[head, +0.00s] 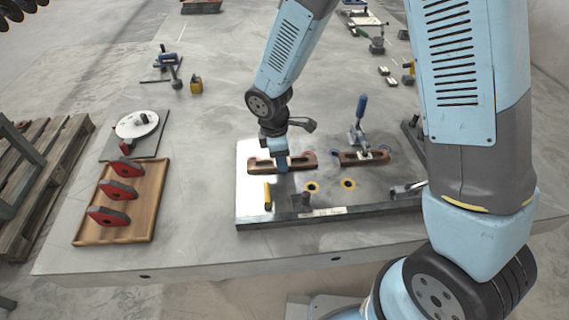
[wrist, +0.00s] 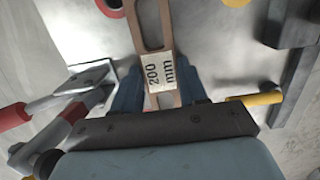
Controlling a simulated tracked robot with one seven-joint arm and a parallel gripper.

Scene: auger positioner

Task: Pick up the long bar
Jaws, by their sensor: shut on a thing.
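The long bar (head: 258,166) is a brown slotted bar on the left part of the grey metal plate (head: 253,204). In the wrist view the bar (wrist: 152,32) carries a white label reading "200 mm". My gripper (head: 282,164) reaches down onto its middle from above. In the wrist view the blue fingers of my gripper (wrist: 160,88) are shut on the bar at the label, one on each side. The bar looks level and at or very near the plate; I cannot tell if there is a gap under it.
A shorter brown bar (head: 376,156) sits under a blue-handled clamp (head: 358,135) to the right. A yellow-handled part (head: 267,193) stands near the plate's front left. A wooden tray (head: 144,222) holds red-and-black parts on the left. Bare table lies between tray and plate.

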